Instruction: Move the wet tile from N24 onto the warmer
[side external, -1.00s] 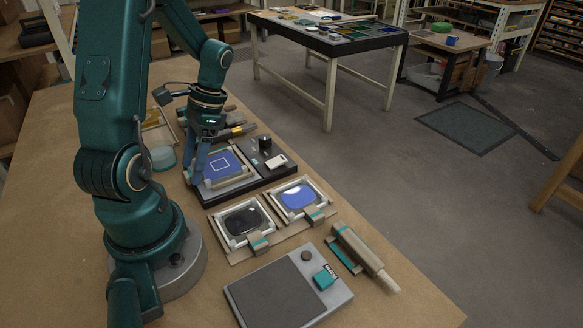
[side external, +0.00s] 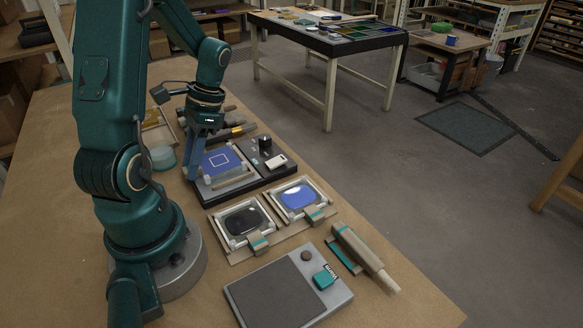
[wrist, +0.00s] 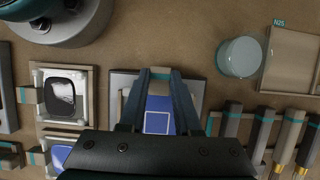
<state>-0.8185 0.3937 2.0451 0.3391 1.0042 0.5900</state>
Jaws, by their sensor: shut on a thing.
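My gripper (side external: 196,165) points down at the left end of a blue tile with a white square outline (side external: 221,161). In the wrist view its fingers (wrist: 161,80) are shut on a tan block with a teal band (wrist: 160,72), with the blue tile (wrist: 158,122) showing between them. The tile sits level at the dark station (side external: 262,178); its far edge is hidden from me. The warmer (side external: 284,292) is a grey slab with a dark plate, a knob and a teal block at the front. Its plate is bare. No N24 label is readable.
Two framed holders stand between the station and the warmer, one with a glossy black tile (side external: 242,221), one with a glossy blue tile (side external: 299,196). A tan tool (side external: 362,255) lies right of the warmer. A round glass jar (wrist: 240,57) and a tray marked N25 (wrist: 289,60) lie beyond.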

